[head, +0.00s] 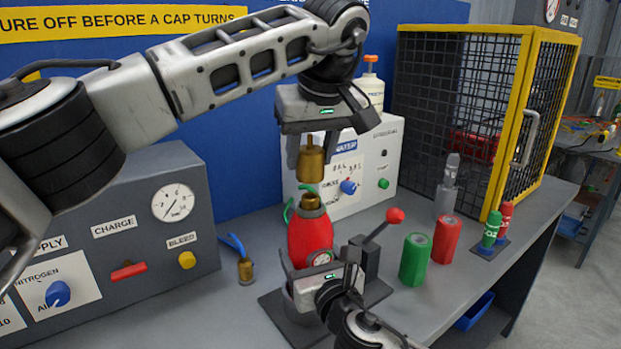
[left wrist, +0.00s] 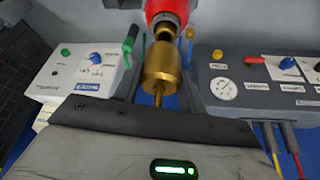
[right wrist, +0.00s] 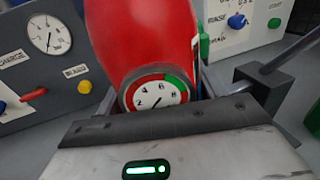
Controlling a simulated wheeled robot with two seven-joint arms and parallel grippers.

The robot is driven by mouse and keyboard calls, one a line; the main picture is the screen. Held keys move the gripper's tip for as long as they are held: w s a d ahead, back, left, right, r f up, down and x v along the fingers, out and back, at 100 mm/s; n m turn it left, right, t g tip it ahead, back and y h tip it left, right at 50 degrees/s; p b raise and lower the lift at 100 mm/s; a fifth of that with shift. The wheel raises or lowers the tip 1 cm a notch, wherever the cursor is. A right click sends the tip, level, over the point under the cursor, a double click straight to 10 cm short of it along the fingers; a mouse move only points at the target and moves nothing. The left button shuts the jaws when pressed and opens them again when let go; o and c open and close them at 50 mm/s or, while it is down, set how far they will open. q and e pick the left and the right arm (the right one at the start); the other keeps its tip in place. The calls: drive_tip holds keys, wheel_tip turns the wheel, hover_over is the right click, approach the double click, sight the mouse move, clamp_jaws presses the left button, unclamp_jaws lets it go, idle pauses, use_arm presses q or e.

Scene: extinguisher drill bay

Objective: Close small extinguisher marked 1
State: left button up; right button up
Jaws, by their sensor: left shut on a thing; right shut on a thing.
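The small red extinguisher (head: 310,236) stands upright in a dark clamp stand (head: 278,311) on the bench; no number shows on it. Its open brass neck (head: 311,200) faces up. Its dial gauge shows in the right wrist view (right wrist: 156,92). The brass piece also shows in the left wrist view (left wrist: 161,65). My right gripper (head: 322,278) is shut on the extinguisher's lower body, which hides part of the fingers.
A red-knobbed lever (head: 394,216) stands right of the extinguisher. Green (head: 415,260) and red (head: 446,239) cylinders stand farther right. A grey charge panel (head: 150,235) is at left, a white panel (head: 385,155) behind, and a mesh cage (head: 455,100) at back right.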

sight(309, 178)
use_arm(q)
drive_tip(key=shift+f, duration=0.7)
use_arm(e)
drive_tip(key=shift+f, duration=0.1)
use_arm(q)
drive_tip(key=shift+f, duration=0.9)
drive_tip(key=shift+f, duration=0.6)
use_arm(e)
drive_tip(key=c, duration=0.5)
use_arm(q)
drive_tip(key=m+h, duration=0.1)
drive_tip(key=m, duration=0.1)
drive_tip(key=m+h, duration=0.1)
drive_tip(key=m, duration=0.2)
drive_tip(key=shift+a, duration=0.2)
drive_tip(key=m+h, duration=0.1)
drive_tip(key=m, duration=0.3)
drive_tip(key=shift+m+h, duration=0.3)
drive_tip(key=shift+h, duration=0.1)
drive_tip(key=m+g+h, duration=0.1)
drive_tip(key=m, duration=0.2)
use_arm(e)
drive_tip(key=shift+f, duration=0.1)
